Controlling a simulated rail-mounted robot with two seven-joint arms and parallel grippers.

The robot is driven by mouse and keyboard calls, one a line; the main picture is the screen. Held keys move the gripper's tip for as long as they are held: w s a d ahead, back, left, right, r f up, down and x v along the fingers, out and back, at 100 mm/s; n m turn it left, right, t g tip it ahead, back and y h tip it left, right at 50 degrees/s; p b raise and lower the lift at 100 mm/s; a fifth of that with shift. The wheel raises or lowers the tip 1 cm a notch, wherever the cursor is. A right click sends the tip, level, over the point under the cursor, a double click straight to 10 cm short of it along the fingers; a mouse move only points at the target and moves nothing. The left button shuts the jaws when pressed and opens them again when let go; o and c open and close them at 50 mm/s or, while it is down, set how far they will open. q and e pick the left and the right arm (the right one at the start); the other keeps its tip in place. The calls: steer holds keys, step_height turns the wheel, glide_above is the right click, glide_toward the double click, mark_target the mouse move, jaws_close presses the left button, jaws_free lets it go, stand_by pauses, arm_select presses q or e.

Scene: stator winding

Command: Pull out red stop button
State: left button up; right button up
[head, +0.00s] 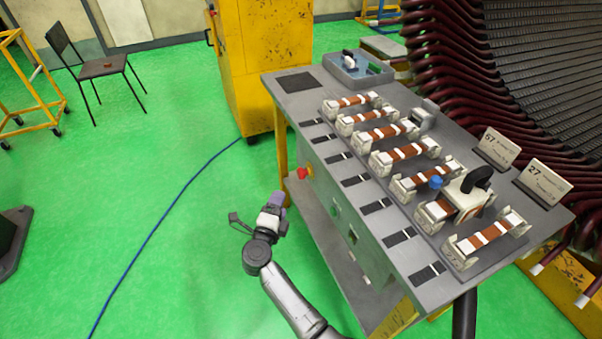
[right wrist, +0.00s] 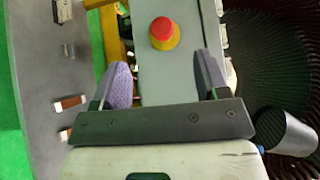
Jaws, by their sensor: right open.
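The red stop button (head: 303,172) sits on the front side of the grey workbench (head: 293,84), near its left end. In the right wrist view the red button (right wrist: 162,29) has a yellow base and lies beyond the fingertips, roughly centred between them. My right gripper (head: 272,209) is in front of the bench side, below and left of the button, apart from it. In the right wrist view my right gripper (right wrist: 163,64) is open, with nothing between its two fingers. My left gripper is not in view.
Several copper coils in white holders (head: 404,152) stand on the bench top, with a blue tray (head: 357,70) at the far end. A yellow cabinet (head: 262,60) stands behind. A blue cable (head: 165,212) crosses the open green floor at left.

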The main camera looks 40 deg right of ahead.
mark_target(299, 177)
steer(key=shift+m+g+h, duration=0.3)
steer(key=shift+m+g, duration=0.1)
steer(key=shift+g, duration=0.3)
steer(key=b+x, duration=0.1)
steer(key=x, duration=0.3)
steer(key=b+x, duration=0.1)
steer(key=x, duration=0.3)
steer(key=s+b+x, duration=0.1)
steer(key=b+x, duration=0.1)
steer(key=x, duration=0.3)
steer(key=shift+s+d+f, duration=0.1)
steer(key=shift+d, duration=0.2)
steer(key=shift+w+d+b, duration=0.25)
steer(key=shift+d+b, duration=0.05)
steer(key=shift+d, duration=0.25)
steer(key=shift+c, duration=0.3)
